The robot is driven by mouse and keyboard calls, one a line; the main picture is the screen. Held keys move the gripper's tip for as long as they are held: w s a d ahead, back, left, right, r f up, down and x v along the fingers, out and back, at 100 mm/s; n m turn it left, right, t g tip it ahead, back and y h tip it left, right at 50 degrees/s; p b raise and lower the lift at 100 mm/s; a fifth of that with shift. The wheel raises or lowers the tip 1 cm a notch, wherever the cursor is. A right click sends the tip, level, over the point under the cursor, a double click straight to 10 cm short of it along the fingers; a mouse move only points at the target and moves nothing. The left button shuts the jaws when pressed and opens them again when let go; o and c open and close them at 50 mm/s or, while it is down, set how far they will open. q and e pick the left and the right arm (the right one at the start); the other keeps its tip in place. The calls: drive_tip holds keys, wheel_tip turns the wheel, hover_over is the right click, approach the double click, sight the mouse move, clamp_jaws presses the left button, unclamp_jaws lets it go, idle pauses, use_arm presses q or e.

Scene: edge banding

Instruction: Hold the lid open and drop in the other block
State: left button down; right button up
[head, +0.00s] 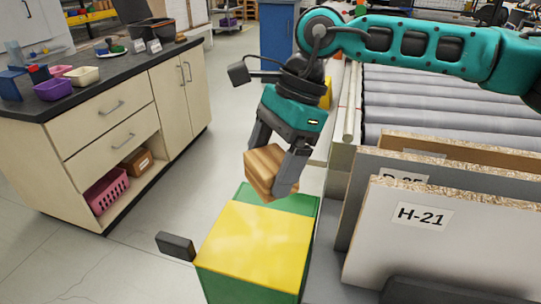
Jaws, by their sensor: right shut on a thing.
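A wooden block (263,170) with light and dark brown bands is held between the fingers of my right gripper (274,176). The gripper points down and holds the block over the far edge of a green box (250,287). A yellow lid (257,238) covers most of the box top in the picture. A green strip shows behind the lid and along its right side; whether the lid is tilted open is hard to tell. A dark grey piece (175,246) sits at the lid's left edge; what it belongs to is unclear.
Labelled boards, one marked H-21 (412,235), stand upright right of the box, in front of a roller conveyor (440,95). A cabinet with a dark worktop (125,70) stands at the left, carrying small bins. The floor between is clear.

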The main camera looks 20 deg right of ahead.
wheel_tip(320, 180, down, 4)
drive_tip(key=shift+f+b, duration=0.1)
drive_tip(key=shift+b, duration=1.1)
wheel_tip(320, 180, down, 2)
drive_tip(key=shift+b, duration=0.55)
